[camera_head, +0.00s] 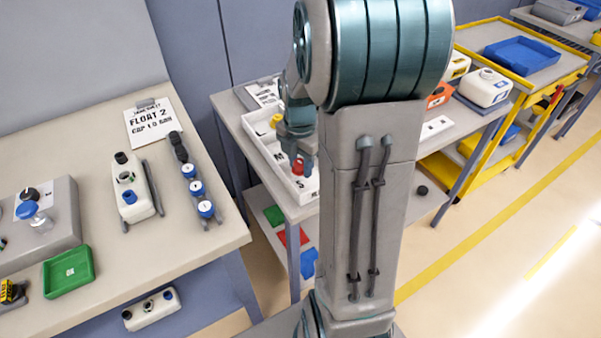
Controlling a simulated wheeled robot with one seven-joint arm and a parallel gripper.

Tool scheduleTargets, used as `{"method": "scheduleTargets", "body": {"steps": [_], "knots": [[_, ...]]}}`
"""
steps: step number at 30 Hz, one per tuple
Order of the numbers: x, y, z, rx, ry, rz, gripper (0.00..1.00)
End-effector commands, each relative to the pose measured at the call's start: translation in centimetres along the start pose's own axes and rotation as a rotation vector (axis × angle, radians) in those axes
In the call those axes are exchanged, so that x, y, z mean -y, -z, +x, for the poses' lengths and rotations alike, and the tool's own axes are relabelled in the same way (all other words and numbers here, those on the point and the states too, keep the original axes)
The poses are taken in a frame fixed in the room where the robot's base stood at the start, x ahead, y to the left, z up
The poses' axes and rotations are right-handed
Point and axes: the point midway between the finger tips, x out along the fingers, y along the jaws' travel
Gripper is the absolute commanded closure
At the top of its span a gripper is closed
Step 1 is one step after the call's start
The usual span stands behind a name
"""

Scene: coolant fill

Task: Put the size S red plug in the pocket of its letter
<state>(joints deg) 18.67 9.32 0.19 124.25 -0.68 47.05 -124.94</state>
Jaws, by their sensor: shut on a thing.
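My gripper (298,156) points down over the white pocketed tray (262,133) on the middle table. It is shut on a red plug (298,167), which shows just below the fingers at the tray's near right part. I cannot tell whether the plug is held above a pocket or partly in one. A yellow plug (276,121) stands in the tray farther back. My arm hides the tray's right side, and the size mark on the red plug does not show.
A printed sheet (262,92) lies behind the tray. My upright arm blocks the table's middle. White containers (485,88) stand at the table's right. The left bench (100,260) holds a white tank (133,190), blue-capped bottles and a green tray (68,271).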

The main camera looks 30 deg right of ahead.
Motion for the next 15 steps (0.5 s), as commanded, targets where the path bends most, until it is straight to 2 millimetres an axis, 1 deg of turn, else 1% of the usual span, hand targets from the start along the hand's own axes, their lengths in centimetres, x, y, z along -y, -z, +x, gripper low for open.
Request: {"method": "scheduleTargets", "body": {"steps": [6, 8, 10, 15], "knots": [[0.0, 0.1, 3.0, -0.002, 0.003, 0.000, 0.89], [0.0, 0.1, 3.6, -0.002, 0.002, 0.000, 0.89], [0.0, 0.1, 4.0, -0.001, 0.002, 0.000, 0.89], [-0.1, 0.1, 4.0, 0.000, 0.000, 0.000, 0.89]]}}
